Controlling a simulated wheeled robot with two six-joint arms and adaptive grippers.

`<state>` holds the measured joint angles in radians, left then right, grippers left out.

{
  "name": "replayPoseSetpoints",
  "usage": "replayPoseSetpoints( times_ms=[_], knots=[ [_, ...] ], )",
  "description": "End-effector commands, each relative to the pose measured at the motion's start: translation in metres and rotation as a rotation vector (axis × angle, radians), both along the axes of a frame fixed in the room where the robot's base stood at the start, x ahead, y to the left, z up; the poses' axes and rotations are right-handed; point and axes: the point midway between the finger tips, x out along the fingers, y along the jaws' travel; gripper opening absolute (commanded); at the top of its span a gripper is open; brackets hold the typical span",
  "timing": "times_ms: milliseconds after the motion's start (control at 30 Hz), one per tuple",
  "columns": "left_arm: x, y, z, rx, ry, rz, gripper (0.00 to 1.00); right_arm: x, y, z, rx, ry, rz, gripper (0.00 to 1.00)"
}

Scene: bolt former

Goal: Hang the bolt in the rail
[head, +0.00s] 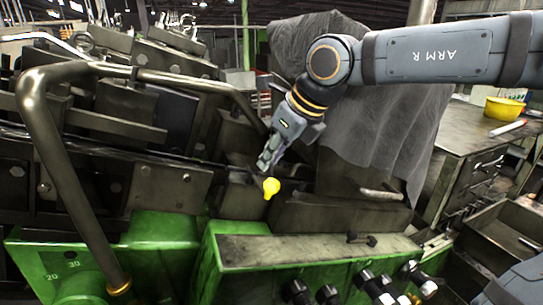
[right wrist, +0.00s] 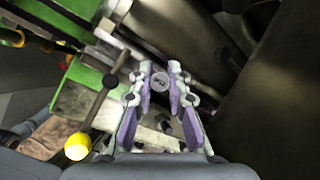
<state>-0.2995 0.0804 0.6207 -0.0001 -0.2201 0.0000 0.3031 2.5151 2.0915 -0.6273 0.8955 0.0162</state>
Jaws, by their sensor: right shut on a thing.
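My right gripper (head: 264,163) reaches down from the upper right in the head view, close above and behind a yellow knob. In the right wrist view its purple-padded fingers (right wrist: 161,88) are closed around a bolt (right wrist: 160,82), whose round grey head, marked like M12, faces the camera. The bolt's shank is hidden. In the head view the bolt cannot be made out. A long dark bar that looks like the rail (head: 130,158) slopes from the left toward the right gripper. I cannot tell whether the bolt touches it. My left gripper is not in view.
The yellow knob (head: 271,187) is just below the right gripper. A bent metal tube (head: 55,150) stands at the left. A green machine housing (head: 215,265) with several black knobs is in front. A workbench with a yellow bowl (head: 504,108) is at the right.

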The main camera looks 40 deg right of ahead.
Motion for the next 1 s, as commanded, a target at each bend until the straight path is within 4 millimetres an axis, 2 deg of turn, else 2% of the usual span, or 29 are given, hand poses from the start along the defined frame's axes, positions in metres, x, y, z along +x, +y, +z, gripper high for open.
replayPoseSetpoints(
  times_ms=[600,1000],
  knots=[
    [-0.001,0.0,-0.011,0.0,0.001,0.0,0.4,0.0,0.0,-0.012,0.0,0.0,0.0,0.0],
    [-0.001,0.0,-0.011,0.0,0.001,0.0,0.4,0.0,0.0,-0.013,0.0,0.002,0.0,0.0]
  ],
)
